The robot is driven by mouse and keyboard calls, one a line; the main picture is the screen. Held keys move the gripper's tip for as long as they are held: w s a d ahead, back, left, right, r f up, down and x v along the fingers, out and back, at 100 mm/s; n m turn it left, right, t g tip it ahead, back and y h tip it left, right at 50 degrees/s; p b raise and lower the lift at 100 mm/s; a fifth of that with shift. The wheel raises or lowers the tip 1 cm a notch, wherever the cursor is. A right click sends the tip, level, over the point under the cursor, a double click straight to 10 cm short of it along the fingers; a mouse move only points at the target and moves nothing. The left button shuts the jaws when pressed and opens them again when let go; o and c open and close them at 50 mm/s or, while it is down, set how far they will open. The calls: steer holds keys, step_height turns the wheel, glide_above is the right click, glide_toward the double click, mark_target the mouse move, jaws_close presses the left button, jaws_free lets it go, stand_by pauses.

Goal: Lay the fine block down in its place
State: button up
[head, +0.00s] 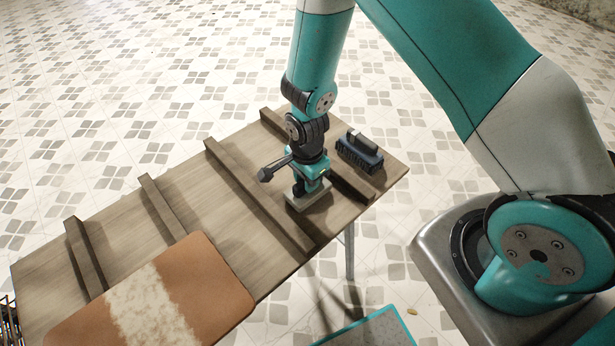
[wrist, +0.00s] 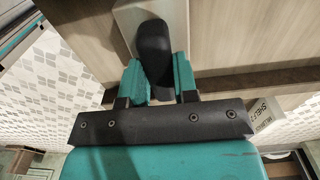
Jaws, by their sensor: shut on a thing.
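My gripper (head: 309,178) is shut on the black handle (wrist: 153,45) of a pale grey block. The block (head: 303,202) shows under the gripper in the head view, low over the wooden table, in the bay between the two rightmost wooden rails. Its pale body also shows behind the handle in the wrist view (wrist: 180,14). The gripper hides part of the block, and I cannot tell if it touches the table. In the wrist view the teal fingers (wrist: 157,80) stand on both sides of the handle.
A dark blue brush-like block (head: 360,151) with a grey handle sits at the table's right end, beyond the last rail (head: 352,186). A brown curved board (head: 205,280) with a pale patch lies front left. Several rails cross the table (head: 235,225). A teal-edged panel (head: 375,330) is below.

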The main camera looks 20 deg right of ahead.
steer(key=shift+f, duration=0.4)
steer(key=o, duration=1)
step_height(320, 180, up, 17)
steer(key=shift+r+b, duration=0.2)
steer(key=shift+b, duration=0.8)
steer(key=s+a+r+n+y, duration=0.1)
steer(key=s+r+n, duration=0.4)
steer(key=s+n, duration=0.1)
steer(key=s+a+r+n+y, duration=0.1)
steer(key=s+r+n, duration=0.4)
steer(key=n, duration=0.3)
steer(key=s+a+r+n+y, duration=0.2)
steer(key=s+r+n, duration=0.2)
steer(key=s+n, duration=0.3)
steer(key=shift+s+r+n, duration=0.25)
steer(key=shift+r+n, duration=0.05)
steer(key=shift+r, duration=0.1)
